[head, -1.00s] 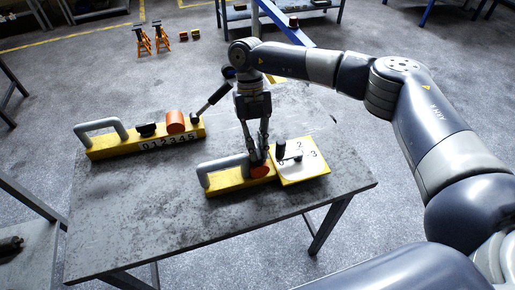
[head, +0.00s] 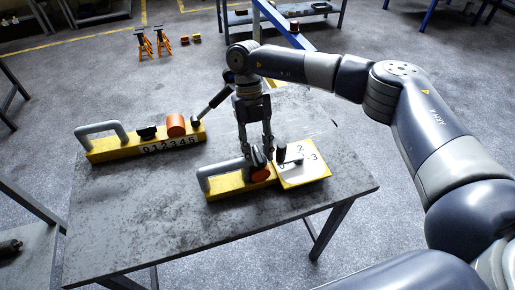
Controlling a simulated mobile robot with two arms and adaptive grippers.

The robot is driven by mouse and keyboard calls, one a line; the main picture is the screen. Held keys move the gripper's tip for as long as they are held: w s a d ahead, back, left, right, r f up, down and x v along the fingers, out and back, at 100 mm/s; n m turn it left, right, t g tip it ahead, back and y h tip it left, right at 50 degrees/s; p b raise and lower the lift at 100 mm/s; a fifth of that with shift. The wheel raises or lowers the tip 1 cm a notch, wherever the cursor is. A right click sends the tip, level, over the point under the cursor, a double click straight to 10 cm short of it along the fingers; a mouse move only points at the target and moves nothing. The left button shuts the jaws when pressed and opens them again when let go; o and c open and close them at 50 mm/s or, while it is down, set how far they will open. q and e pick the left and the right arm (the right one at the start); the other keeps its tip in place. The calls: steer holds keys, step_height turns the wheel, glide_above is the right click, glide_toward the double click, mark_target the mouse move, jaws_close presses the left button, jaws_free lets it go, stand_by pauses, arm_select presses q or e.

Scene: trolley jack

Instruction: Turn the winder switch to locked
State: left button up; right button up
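A yellow unit with a grey handle (head: 220,172) stands near the front of the table. At its right end is an orange-red round part (head: 261,175) with a dark block (head: 256,158) just above it. I cannot tell which part is the winder switch, and no locked mark is readable. My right gripper (head: 257,153) points down at this end. Its fingers are spread on either side of the dark block; whether they touch it is unclear. My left gripper is not in view.
A dial plate (head: 304,175) with numbers, a black knob and a pointer adjoins the unit. A longer yellow unit (head: 110,153) with a number scale, orange drum and black lever (head: 212,105) stands behind left. The front of the grey table (head: 150,225) is clear.

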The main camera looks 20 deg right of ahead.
steer(key=v, duration=1.2)
stand_by(0.3)
